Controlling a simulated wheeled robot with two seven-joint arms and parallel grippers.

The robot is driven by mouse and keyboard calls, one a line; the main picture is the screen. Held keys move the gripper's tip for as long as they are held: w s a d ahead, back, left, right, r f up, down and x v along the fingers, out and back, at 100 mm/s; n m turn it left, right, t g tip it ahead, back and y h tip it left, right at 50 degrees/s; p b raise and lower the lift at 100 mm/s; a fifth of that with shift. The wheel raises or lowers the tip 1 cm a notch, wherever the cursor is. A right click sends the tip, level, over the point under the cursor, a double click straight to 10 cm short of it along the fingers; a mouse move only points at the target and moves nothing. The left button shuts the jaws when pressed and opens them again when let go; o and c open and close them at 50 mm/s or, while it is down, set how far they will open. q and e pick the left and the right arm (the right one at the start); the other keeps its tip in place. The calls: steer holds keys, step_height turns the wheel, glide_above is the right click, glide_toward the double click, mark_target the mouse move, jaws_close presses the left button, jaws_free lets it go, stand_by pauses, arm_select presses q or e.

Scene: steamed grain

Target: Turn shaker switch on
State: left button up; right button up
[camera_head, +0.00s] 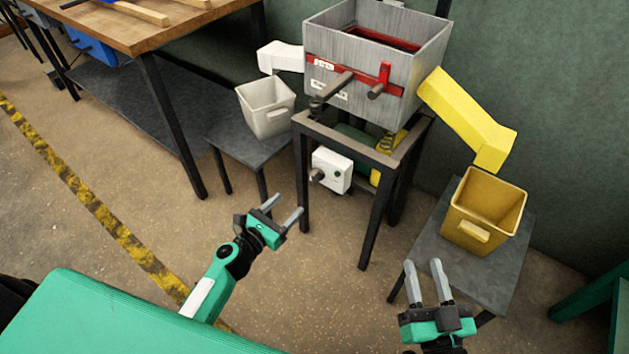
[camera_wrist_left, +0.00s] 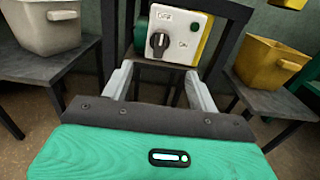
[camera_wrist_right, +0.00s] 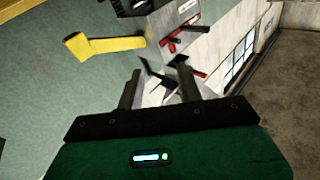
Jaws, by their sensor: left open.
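The shaker is a grey metal hopper (camera_head: 350,72) with red bars, on a dark metal stand (camera_head: 365,148). A white switch box (camera_head: 331,168) with a dark rotary knob (camera_head: 316,175) is mounted low on the stand. In the left wrist view the box (camera_wrist_left: 190,38) faces me and its knob (camera_wrist_left: 158,43) shows between and beyond my fingers. My left gripper (camera_head: 285,207) is open and empty, in front of and below the box, apart from it. My right gripper (camera_head: 423,265) is open and empty at the lower right, away from the switch.
A white bin (camera_head: 266,112) stands on a low table left of the stand. A yellow bin (camera_head: 484,212) stands on another low table at right, below a yellow chute (camera_head: 468,122). A wooden workbench (camera_head: 150,33) is at upper left. Floor before the stand is clear.

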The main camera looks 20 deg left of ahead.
mark_target(311, 181)
arm_select(q)
steer(key=b+x, duration=0.1)
steer(key=x, duration=1)
steer(key=shift+a+f, duration=0.1)
steer(key=shift+w+d, duration=0.25)
steer(key=shift+w, duration=0.3)
arm_select(e)
steer(key=shift+w+d+r+t, duration=0.15)
steer(key=shift+d+r+t, duration=0.1)
steer(key=shift+r+t, duration=0.45)
steer(key=shift+w+d+r+t, duration=0.15)
steer(key=shift+d+r+t, duration=0.15)
steer(key=shift+r, duration=0.7)
steer(key=shift+w+d+r+t, duration=0.2)
steer(key=shift+r+t, duration=0.4)
steer(key=shift+r, duration=0.25)
arm_select(q)
steer(key=shift+c, duration=0.2)
arm_select(e)
steer(key=shift+s, duration=0.1)
arm_select(q)
steer(key=c, duration=1)
